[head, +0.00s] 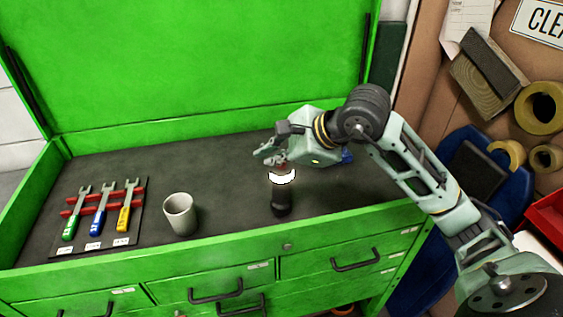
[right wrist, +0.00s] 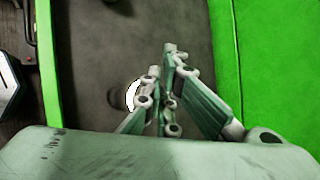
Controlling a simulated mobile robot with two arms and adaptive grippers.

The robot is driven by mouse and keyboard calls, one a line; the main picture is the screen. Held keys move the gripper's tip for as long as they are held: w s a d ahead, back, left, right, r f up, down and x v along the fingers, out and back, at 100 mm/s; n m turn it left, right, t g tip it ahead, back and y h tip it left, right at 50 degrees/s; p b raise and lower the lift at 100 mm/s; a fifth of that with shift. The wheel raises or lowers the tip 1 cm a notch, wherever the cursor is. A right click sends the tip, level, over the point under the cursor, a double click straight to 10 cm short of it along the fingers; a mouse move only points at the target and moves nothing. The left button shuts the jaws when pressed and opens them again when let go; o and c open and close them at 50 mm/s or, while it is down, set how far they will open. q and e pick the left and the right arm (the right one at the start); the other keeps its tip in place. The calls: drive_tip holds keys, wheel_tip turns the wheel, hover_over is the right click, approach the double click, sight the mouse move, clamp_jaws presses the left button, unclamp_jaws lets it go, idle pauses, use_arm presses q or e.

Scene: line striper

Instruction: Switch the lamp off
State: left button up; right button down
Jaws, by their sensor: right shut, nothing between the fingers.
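The lamp (head: 281,197) is a small dark upright cylinder on the grey liner of the green chest, with a bright white glowing band near its top. My right gripper (head: 270,155) is shut and empty, just above the lamp's top and partly covering it. A small reddish spot shows between the fingers and the glowing band; I cannot tell what it is or whether the fingertips touch the lamp. In the right wrist view the shut fingers (right wrist: 170,85) hide part of the lamp's white glow (right wrist: 131,95). My left gripper is out of view.
A grey cup (head: 180,214) stands left of the lamp. Several wrenches with coloured handles lie on a dark board (head: 133,220) at the far left. The raised green lid (head: 190,65) stands behind. The liner between the cup and the lamp is clear.

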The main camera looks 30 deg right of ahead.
sight(275, 174)
drive_tip(key=shift+r, duration=0.1)
drive_tip(key=shift+r+p, duration=0.45)
drive_tip(key=shift+r, duration=0.25)
wheel_tip(275, 174, up, 6)
drive_tip(key=p, duration=0.3)
drive_tip(key=shift+p, duration=0.4)
idle(0.5)
